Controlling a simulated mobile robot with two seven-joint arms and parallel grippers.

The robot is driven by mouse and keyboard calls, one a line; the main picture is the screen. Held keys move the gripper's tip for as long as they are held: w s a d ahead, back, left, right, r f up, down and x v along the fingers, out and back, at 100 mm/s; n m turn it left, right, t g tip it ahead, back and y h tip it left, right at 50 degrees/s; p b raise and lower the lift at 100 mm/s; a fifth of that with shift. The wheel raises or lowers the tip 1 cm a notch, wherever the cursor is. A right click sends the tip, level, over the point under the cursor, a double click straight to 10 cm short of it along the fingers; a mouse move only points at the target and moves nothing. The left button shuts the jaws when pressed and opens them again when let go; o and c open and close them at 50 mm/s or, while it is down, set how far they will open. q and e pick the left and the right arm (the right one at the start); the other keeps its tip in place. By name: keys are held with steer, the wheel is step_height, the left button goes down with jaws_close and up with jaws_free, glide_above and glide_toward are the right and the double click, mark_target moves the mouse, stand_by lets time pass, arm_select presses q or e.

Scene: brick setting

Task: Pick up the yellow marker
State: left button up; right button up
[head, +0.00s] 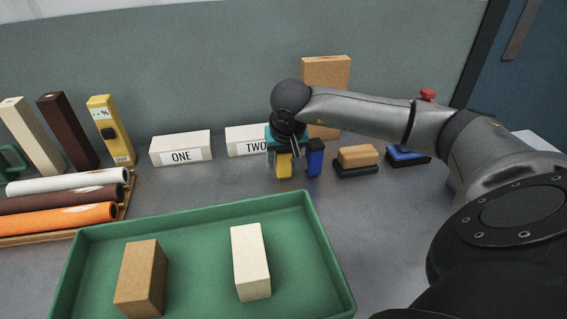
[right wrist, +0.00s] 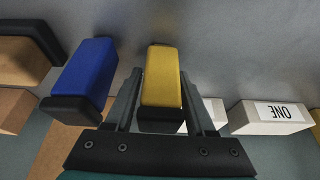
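The yellow marker (head: 284,166) is a chunky yellow block with a black end. In the head view it is under my right gripper (head: 287,150), in front of the "TWO" box. In the right wrist view the marker (right wrist: 162,78) lies between the two fingers of my right gripper (right wrist: 162,92), one close along each side. I cannot tell whether the fingers press on it or whether it is off the table. The gripper partly hides it in the head view. My left gripper is not in view.
A blue marker (head: 315,158) stands close to the right of the yellow one. Tan (head: 358,157) and blue (head: 405,154) erasers lie further right. "ONE" (head: 181,148) and "TWO" (head: 246,139) boxes stand behind. A green tray (head: 205,212) with two blocks is in front.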

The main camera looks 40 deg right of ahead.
jaws_close()
steer(key=shift+r, duration=0.15)
steer(key=shift+r, duration=0.3)
step_height(320, 180, up, 8)
steer(key=p, duration=0.2)
steer(key=shift+r+p, duration=0.15)
steer(key=shift+p, duration=0.25)
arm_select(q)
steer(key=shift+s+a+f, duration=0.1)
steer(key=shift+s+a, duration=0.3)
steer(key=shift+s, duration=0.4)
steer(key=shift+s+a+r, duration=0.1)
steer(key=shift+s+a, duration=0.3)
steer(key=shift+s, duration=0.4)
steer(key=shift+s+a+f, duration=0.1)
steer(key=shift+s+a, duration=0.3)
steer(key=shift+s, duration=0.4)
arm_select(e)
steer(key=shift+r, duration=0.45)
